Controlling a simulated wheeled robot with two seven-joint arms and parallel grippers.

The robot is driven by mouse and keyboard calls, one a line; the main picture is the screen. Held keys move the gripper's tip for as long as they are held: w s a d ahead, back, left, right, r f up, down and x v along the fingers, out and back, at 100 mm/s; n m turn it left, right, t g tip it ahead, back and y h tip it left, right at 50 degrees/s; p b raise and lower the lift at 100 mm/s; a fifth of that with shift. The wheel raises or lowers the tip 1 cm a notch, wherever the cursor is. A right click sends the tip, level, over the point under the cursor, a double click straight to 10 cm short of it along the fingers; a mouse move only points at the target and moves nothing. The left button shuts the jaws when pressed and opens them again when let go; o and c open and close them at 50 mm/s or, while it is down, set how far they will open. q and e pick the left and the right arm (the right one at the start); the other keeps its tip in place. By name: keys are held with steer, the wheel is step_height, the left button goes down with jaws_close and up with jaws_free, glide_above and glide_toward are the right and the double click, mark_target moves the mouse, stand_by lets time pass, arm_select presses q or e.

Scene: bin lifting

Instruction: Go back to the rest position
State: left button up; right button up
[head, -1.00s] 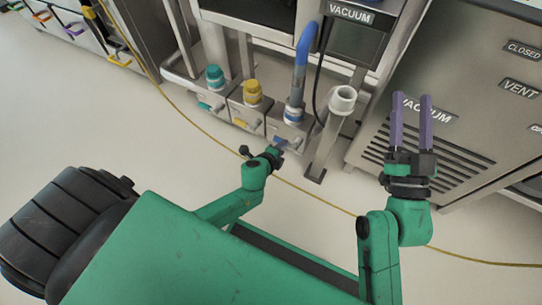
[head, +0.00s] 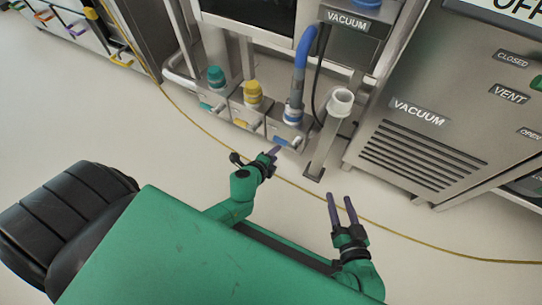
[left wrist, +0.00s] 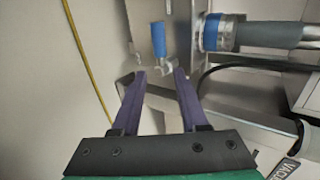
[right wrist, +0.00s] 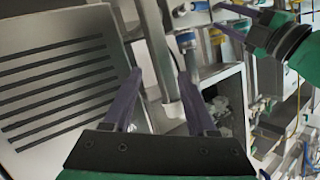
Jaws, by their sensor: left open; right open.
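My left gripper (head: 274,152) is low in front of the machine, beside the blue-handled valve (head: 280,141) in the head view. In the left wrist view its purple fingers (left wrist: 160,80) are apart with nothing between them, and a blue handle (left wrist: 159,40) shows beyond the tips. My right gripper (head: 342,198) is over the floor in front of the vented panel, its fingers apart and empty. The right wrist view also shows its open fingers (right wrist: 160,85), with part of my left arm at the upper right.
The steel machine with a vented vacuum panel (head: 420,155) stands at the right. Valves with a green cap (head: 216,77) and a yellow cap (head: 252,92), a blue hose (head: 303,55) and a white pipe (head: 340,102) are ahead. A yellow cable (head: 390,232) crosses the pale floor.

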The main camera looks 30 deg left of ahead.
arm_select(q)
steer(key=v, duration=0.2)
steer(key=shift+s+r+p, duration=0.2)
steer(key=shift+s+p, duration=0.15)
arm_select(e)
steer(key=shift+s+f+g, duration=0.25)
steer(key=shift+s+f, duration=0.05)
steer(key=shift+s, duration=0.25)
steer(key=shift+s+f+g, duration=0.25)
steer(key=shift+s+f, duration=0.05)
steer(key=shift+s, duration=0.2)
